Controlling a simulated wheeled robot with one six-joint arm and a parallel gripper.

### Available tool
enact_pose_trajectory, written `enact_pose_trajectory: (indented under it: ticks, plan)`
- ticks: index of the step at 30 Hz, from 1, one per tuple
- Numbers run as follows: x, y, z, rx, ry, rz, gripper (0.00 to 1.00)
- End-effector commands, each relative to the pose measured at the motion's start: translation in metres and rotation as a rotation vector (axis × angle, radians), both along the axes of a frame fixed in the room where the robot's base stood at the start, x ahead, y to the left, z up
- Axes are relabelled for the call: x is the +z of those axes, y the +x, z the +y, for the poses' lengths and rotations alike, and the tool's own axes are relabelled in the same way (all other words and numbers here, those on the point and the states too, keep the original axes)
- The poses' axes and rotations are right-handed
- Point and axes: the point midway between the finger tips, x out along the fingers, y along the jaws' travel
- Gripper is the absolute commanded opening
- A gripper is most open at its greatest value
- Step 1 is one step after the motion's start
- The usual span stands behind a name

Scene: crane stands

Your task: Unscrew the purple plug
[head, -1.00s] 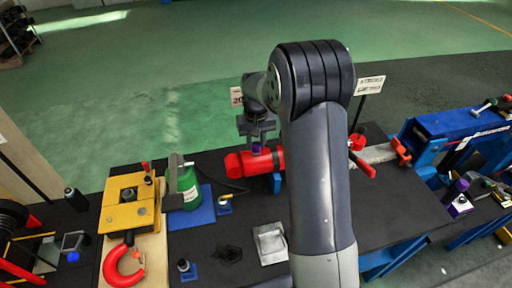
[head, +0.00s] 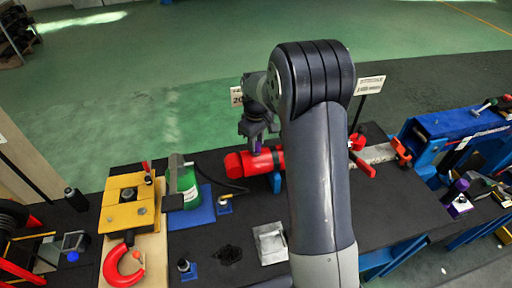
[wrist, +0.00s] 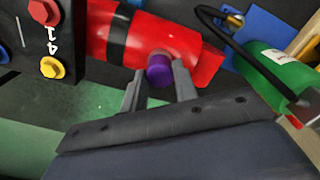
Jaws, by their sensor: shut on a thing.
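The purple plug (wrist: 160,70) sits on the side of a red cylinder (wrist: 199,59) with a black band, in the wrist view. My gripper (wrist: 158,80) has one finger on each side of the plug and is shut on it. In the head view the red cylinder (head: 236,164) lies across the dark table, partly behind my arm. My gripper (head: 255,142) is directly over it there, and only a little purple shows at the fingertips. Whether the plug has come loose from the cylinder cannot be told.
A red hook (head: 120,270) lies in front of the block. A blue frame (head: 455,125) stands at the right. The wrist view shows a panel with coloured knobs (wrist: 43,11).

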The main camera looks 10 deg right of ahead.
Motion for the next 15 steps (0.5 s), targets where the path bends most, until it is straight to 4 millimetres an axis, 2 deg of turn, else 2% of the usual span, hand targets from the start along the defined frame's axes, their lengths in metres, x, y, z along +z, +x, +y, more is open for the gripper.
enact_pose_trajectory:
  ticks: [5,15]
  plan:
    - [0.002,0.001,0.000,0.176,0.000,-0.004,0.00]
    - [0.012,0.001,0.000,0.167,0.000,-0.003,0.00]
